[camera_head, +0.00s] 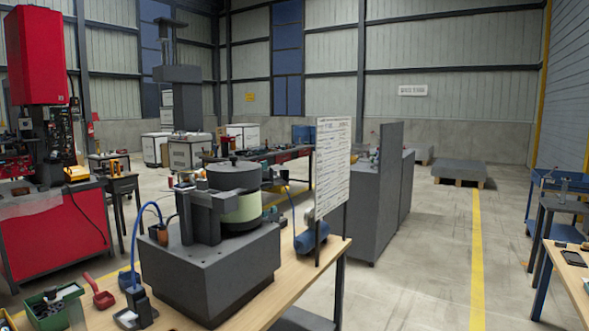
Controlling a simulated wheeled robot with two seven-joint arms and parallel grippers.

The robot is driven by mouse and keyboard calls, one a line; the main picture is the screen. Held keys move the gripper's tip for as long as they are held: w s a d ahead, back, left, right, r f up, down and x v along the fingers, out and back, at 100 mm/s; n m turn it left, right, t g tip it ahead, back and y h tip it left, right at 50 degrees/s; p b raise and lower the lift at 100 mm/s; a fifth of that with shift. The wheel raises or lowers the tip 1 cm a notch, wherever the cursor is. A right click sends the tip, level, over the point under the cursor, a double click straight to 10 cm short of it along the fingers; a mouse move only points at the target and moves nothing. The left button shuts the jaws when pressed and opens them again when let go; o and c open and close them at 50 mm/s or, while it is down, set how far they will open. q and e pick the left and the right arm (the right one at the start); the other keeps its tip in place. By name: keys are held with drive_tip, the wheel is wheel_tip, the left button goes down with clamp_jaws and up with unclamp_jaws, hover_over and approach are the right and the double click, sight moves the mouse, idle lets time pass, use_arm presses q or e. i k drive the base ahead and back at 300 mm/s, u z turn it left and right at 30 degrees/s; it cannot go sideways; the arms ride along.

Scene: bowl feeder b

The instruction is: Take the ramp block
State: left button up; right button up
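I cannot make out a ramp block for certain in the head view. The bowl feeder (235,178), with a dark lid and a pale band, stands on a large grey base (212,268) on the wooden table (274,296). A green bin (72,314) holding dark parts too small to identify is at the lower left. Neither of my grippers is in view.
A red scoop (99,294) lies near the green bin. A blue tube (136,235) rises beside the feeder base. A blue motor-like unit (310,238) and a white notice board (332,165) are to its right. Open floor (430,270) lies right of the table.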

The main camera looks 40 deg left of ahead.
sight(265, 172)
drive_tip(key=i, duration=1.7)
drive_tip(key=u, duration=1.65)
